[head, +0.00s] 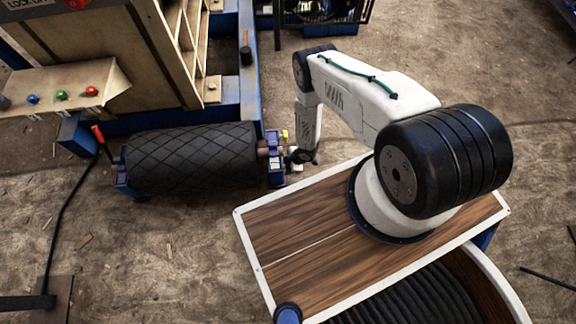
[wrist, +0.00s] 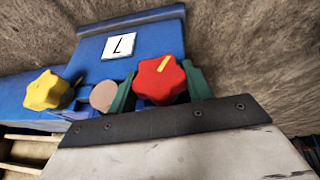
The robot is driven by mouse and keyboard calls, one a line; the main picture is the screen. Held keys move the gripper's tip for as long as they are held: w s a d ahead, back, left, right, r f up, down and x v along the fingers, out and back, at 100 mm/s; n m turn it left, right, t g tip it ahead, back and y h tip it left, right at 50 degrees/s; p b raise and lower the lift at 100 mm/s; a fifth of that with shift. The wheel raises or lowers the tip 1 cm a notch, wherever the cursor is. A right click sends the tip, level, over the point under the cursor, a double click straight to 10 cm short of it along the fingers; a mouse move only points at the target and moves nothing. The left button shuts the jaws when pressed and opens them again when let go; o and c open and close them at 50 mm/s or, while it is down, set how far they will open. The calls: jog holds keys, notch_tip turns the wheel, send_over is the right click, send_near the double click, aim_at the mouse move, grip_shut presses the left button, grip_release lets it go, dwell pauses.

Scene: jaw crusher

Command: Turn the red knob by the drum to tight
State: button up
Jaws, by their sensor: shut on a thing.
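The red knob (wrist: 160,80) is lobed and has a yellow pointer line that points up and to the right in the wrist view. My gripper (wrist: 158,88) has its green fingers on either side of this knob and is shut on it. A white plate with a black mark (wrist: 119,46) sits on the blue bracket (wrist: 150,38) above the knob. The black drum (head: 195,157) with a diamond pattern lies left of my gripper (head: 302,156) in the head view. The red knob is hidden there by my gripper.
A yellow lobed knob (wrist: 46,91) and a round brown shaft end (wrist: 104,96) are left of the red knob. A red-handled lever (head: 98,134) stands at the drum's far left end. A panel with coloured buttons (head: 62,92) is behind. Dirt floor is open below the drum.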

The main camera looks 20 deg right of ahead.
jog(key=o, duration=1)
jog(key=shift+r, duration=0.1)
jog(key=v, duration=0.7)
jog(key=shift+s+d+r, duration=0.1)
jog(key=shift+s+r, duration=0.05)
jog(key=shift+r, duration=0.15)
